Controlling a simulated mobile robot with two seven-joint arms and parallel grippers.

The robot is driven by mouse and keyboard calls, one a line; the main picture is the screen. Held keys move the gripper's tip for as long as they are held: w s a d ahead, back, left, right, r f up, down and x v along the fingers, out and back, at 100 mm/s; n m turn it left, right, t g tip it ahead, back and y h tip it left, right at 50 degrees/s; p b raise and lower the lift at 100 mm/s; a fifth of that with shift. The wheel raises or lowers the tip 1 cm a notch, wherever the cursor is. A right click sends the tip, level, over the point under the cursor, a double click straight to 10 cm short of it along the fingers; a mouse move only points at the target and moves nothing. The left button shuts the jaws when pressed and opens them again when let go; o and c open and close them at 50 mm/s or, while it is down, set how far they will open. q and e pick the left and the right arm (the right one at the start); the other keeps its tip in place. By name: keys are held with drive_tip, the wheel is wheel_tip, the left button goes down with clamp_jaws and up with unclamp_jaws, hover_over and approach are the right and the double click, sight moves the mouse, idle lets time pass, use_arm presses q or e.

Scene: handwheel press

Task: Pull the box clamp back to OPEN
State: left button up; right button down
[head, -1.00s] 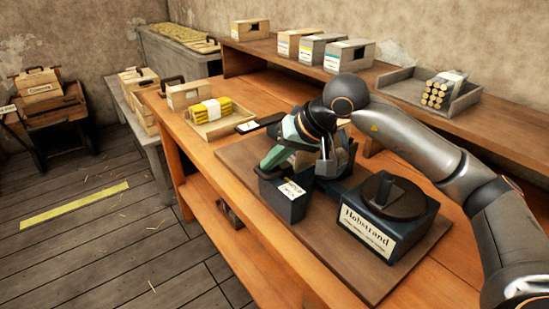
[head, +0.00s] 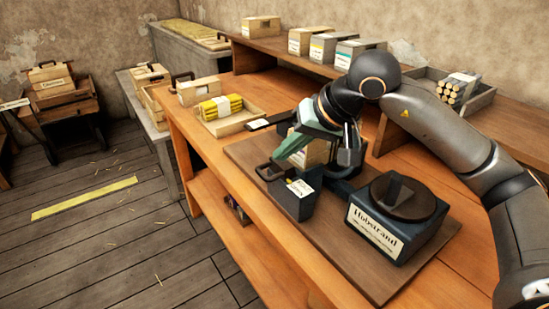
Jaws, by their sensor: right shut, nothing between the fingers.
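My right arm reaches in from the right over the bench. Its gripper (head: 285,152), with green fingers, points down and left above the press's dark front box. It is shut and looks empty. The dark box (head: 297,203) has a pale label and a black looped handle (head: 268,171) at its left. A tan box (head: 313,154) stands behind the gripper, partly hidden by it. A grey upright metal part (head: 350,158) stands right of it; I cannot tell which piece is the clamp or how it is set. My left gripper is not in view.
A tray of yellow sticks (head: 228,124) is at the left. A shelf with several boxes (head: 360,52) runs behind.

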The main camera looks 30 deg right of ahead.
drive_tip(key=v, duration=0.7)
drive_tip(key=shift+p, duration=0.3)
drive_tip(key=shift+s+d+r, duration=0.1)
drive_tip(key=shift+d+r, duration=0.05)
drive_tip(key=shift+r, duration=0.1)
